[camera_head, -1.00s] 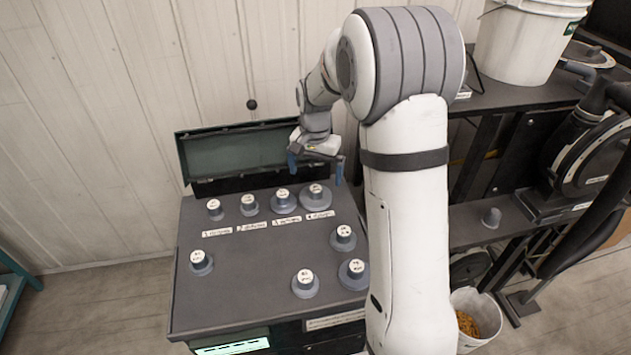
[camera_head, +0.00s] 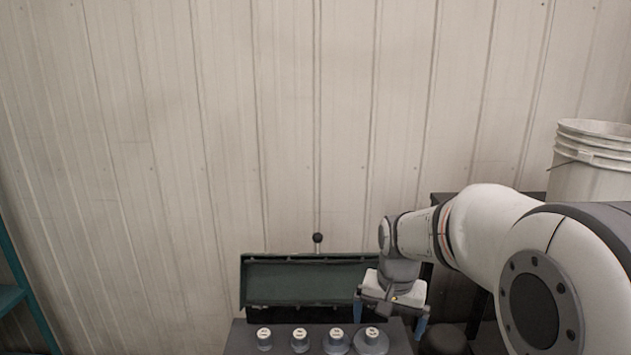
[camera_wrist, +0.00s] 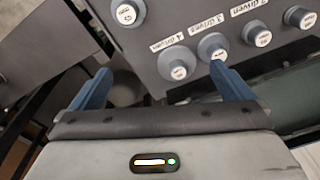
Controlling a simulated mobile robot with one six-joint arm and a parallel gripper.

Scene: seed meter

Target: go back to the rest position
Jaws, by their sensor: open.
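My gripper (camera_head: 390,318) is open and empty, with its blue fingers apart. In the head view it hangs over the back right part of the seed meter's dark top, in front of the open green lid (camera_head: 310,282). In the wrist view my gripper (camera_wrist: 165,92) shows nothing between the fingers. A row of grey knobs with white caps stands along the back of the top, including the rightmost knob (camera_head: 371,340). In the wrist view the "4 driven" knob (camera_wrist: 178,66) and the "3 drivers" knob (camera_wrist: 213,47) lie beyond the fingers. The front of the machine is out of the head view.
A white bucket (camera_head: 590,170) stands on the dark bench at the right. A pale ribbed wall (camera_head: 220,130) closes the back. A black ball-ended lever (camera_head: 318,239) rises behind the lid. A teal frame (camera_head: 22,290) stands at the far left.

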